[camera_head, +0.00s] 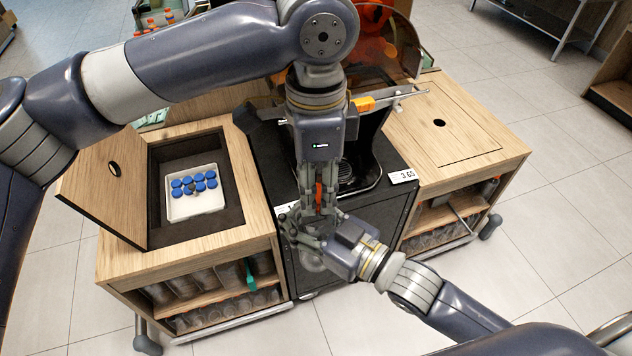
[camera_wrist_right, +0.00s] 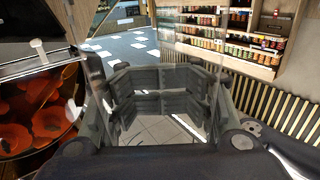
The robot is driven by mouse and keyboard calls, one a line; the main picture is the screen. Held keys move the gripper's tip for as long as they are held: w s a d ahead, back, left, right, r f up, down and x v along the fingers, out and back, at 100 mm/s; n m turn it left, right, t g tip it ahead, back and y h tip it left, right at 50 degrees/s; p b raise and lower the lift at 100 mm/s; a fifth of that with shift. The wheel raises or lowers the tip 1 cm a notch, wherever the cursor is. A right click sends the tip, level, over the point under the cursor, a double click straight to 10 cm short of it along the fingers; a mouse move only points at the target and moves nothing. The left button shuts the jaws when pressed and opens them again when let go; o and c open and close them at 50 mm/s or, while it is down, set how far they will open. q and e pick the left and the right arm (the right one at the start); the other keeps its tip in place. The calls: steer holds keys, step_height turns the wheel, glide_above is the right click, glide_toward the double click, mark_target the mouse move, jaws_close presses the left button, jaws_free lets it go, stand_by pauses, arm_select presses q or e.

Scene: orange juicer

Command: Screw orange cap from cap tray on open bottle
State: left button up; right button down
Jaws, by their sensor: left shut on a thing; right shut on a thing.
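The white cap tray (camera_head: 197,208) sits in the open, dark-lined compartment on the left and holds several blue caps (camera_head: 194,183). My left gripper (camera_head: 318,212) points straight down in front of the juicer, with its fingers shut. A small orange-red piece (camera_head: 318,190) shows between its fingers; its shape is mostly hidden. My right gripper (camera_head: 303,238) comes in from the lower right, just below the left one, and is shut on a clear bottle (camera_head: 312,262). The bottle is mostly hidden by the grippers. In the right wrist view the right fingers (camera_wrist_right: 160,92) close in a ring.
The juicer (camera_head: 372,130) stands on the black centre cabinet behind my grippers. A wooden lid (camera_head: 105,190) leans open beside the tray compartment. A wooden counter (camera_head: 450,120) with a small hole is on the right. Orange-capped bottles (camera_head: 160,20) stand at the back left.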

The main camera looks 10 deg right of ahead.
arm_select(q)
steer(key=shift+m, duration=0.6)
steer(key=o, duration=1.3)
steer(key=shift+c, duration=0.2)
step_height(320, 180, up, 12)
steer(key=shift+f, duration=0.1)
